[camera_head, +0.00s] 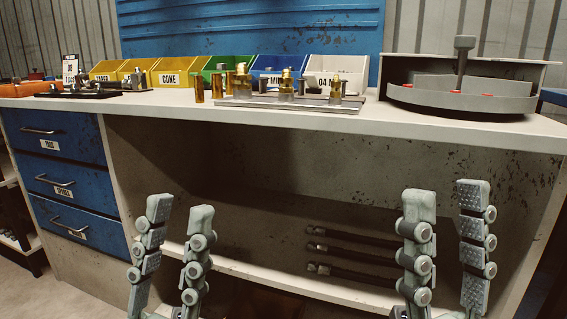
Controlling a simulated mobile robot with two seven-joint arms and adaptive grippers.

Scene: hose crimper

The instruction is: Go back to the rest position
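My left gripper (180,213) is upright at the lower left of the head view, in front of the workbench (420,132). Its two fingers are apart with nothing between them. My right gripper (447,201) is upright at the lower right, also in front of the bench. Its fingers are apart and empty. Both fingertips show below the bench top's front edge in the picture. Neither gripper appears to touch anything. The arms behind the grippers are mostly out of view.
On the bench stand yellow bins (171,73), a green bin (218,70), a blue bin (278,71), a white bin (335,72), a plate with brass fittings (285,100) and a grey round machine (455,92). Dark hoses (350,254) lie on the shelf below. Blue drawers (60,180) are left.

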